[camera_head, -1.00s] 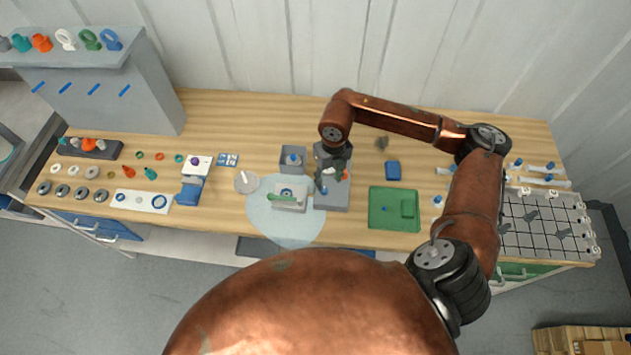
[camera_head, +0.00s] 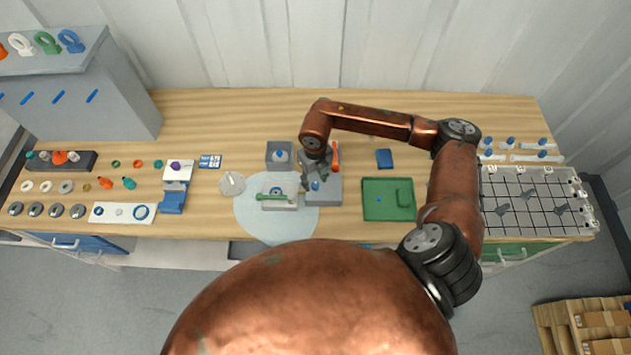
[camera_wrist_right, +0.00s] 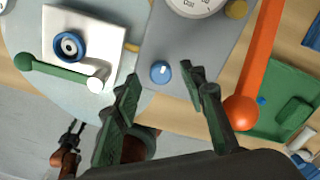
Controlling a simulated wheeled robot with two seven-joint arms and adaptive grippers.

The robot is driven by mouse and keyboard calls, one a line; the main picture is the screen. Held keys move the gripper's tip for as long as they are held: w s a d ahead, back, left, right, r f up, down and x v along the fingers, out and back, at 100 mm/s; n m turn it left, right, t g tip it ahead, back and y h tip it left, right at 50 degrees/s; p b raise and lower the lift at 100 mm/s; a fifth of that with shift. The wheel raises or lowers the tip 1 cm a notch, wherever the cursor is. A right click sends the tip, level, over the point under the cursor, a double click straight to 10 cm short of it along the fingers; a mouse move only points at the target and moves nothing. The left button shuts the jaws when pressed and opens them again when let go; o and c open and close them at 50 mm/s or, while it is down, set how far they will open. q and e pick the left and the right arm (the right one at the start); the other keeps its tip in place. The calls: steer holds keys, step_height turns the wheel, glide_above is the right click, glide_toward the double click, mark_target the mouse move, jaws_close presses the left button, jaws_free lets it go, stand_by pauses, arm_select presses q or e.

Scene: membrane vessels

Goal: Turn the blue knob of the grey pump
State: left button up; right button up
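The grey pump (camera_head: 328,196) stands on the workbench near the middle of the head view. Its grey top (camera_wrist_right: 205,45) fills the upper middle of the right wrist view. The blue knob (camera_wrist_right: 160,72) with a pale mark sits on that top; it also shows in the head view (camera_head: 316,185). My right gripper (camera_wrist_right: 159,74) is open, its dark green fingers on either side of the knob in the picture, with gaps visible. I cannot tell its height over the knob. A dark two-pronged end, apparently my left gripper (camera_wrist_right: 71,137), shows low left in the wrist view.
An orange lever (camera_wrist_right: 259,65) rises beside the right finger. A round gauge (camera_wrist_right: 190,4) is above the knob. Left stands a white block with a blue ring (camera_wrist_right: 69,46) and green handle (camera_wrist_right: 50,69). A green tray (camera_head: 375,210) lies right of the pump.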

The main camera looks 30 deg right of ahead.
steer(key=shift+f, duration=0.85)
steer(key=shift+c, duration=0.4)
jaws_close()
